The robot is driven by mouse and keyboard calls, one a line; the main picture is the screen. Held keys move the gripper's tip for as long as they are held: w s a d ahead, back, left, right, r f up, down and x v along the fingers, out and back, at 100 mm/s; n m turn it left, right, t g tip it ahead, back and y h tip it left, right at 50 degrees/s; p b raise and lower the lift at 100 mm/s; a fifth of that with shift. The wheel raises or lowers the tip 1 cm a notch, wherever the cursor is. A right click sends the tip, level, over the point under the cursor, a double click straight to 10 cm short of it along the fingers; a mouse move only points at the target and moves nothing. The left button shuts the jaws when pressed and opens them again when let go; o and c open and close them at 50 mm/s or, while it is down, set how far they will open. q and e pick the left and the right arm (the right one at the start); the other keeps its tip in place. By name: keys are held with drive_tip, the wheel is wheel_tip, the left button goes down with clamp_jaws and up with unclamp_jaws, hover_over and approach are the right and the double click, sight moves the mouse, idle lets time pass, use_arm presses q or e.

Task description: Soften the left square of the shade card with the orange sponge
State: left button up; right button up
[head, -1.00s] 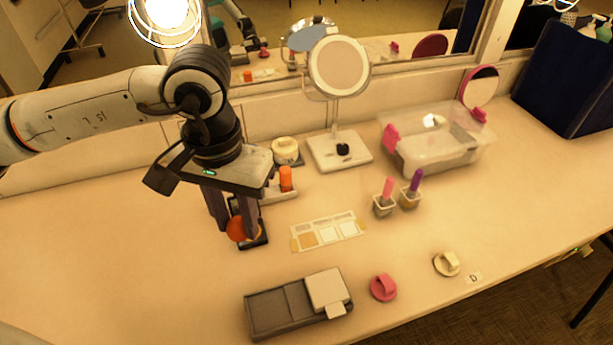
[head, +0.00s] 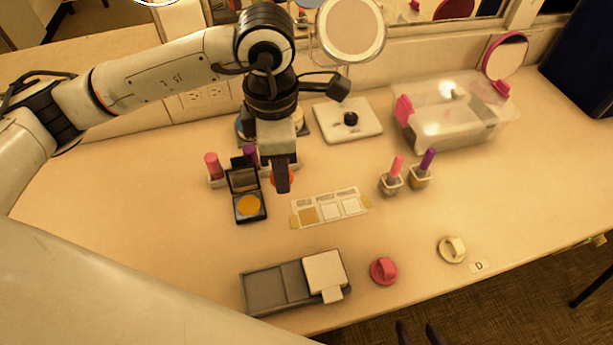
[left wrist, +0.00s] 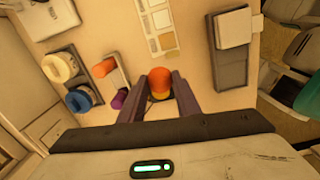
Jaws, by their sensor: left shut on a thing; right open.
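My left gripper (head: 282,188) is shut on the orange sponge (left wrist: 158,80). In the head view the fingers mostly hide the sponge, and only orange edges show beside them. The gripper points down just behind and left of the shade card (head: 330,193). The card lies flat, with a tan left square (head: 308,215) and two paler squares to its right. In the left wrist view the card (left wrist: 148,30) is ahead of the fingertips, and the sponge appears apart from its squares. My right gripper (head: 419,332) is open and empty at the bottom edge.
An open compact with an orange pan (head: 249,206) lies left of the card. A grey tray (head: 265,288), a pink knobbed disc (head: 384,270) and a cream one (head: 452,249) lie in front. Two small pots, one with a pink stick (head: 397,168), stand right. A clear bin (head: 450,125) is behind.

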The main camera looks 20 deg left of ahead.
use_arm(q)
drive_tip(key=n, duration=0.3)
drive_tip(key=d+n, duration=0.1)
drive_tip(key=n, duration=0.1)
drive_tip(key=shift+w+f, duration=0.3)
drive_tip(key=shift+f, duration=0.1)
drive_tip(key=d+f+n+b, duration=0.1)
drive_tip(key=f+n, duration=0.1)
drive_tip(key=n, duration=0.4)
drive_tip(key=d+f+n+b, duration=0.1)
drive_tip(key=f+n, duration=0.1)
drive_tip(key=n, duration=0.3)
drive_tip(key=w+d+f+n+b, duration=0.1)
drive_tip(key=f+n, duration=0.2)
drive_tip(key=n, duration=0.3)
drive_tip(key=shift+n, duration=0.3)
drive_tip(key=shift+f+b, duration=0.55)
drive_tip(key=shift+f, duration=0.25)
use_arm(e)
drive_tip(key=f, duration=0.2)
drive_tip(key=a, duration=0.1)
drive_tip(key=shift+w+f, duration=0.3)
drive_tip(key=shift+f, duration=0.1)
use_arm(q)
drive_tip(key=shift+f, duration=0.2)
use_arm(e)
drive_tip(key=shift+d+f, duration=0.15)
drive_tip(key=shift+f, duration=0.1)
